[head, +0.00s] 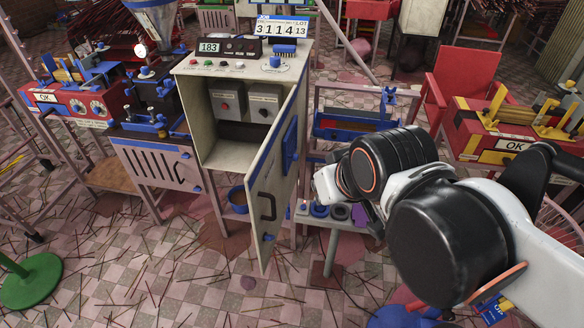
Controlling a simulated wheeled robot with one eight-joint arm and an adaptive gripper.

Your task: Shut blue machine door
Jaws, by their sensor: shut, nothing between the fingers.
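The machine is a pale cabinet (222,98) with blue fittings on top, near the middle of the head view. Its door (266,170) is hinged at the right side and stands open towards me. I see the door's outer face, with a dark handle (267,207) near the free edge and a blue panel (289,146) nearer the hinge. My gripper's fingers are hidden behind the arm.
A small stand with rings (320,209) is right of the door. Red machines stand left (70,100) and right (500,135), with a red chair (465,85). Floor before the cabinet is open, strewn with sticks.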

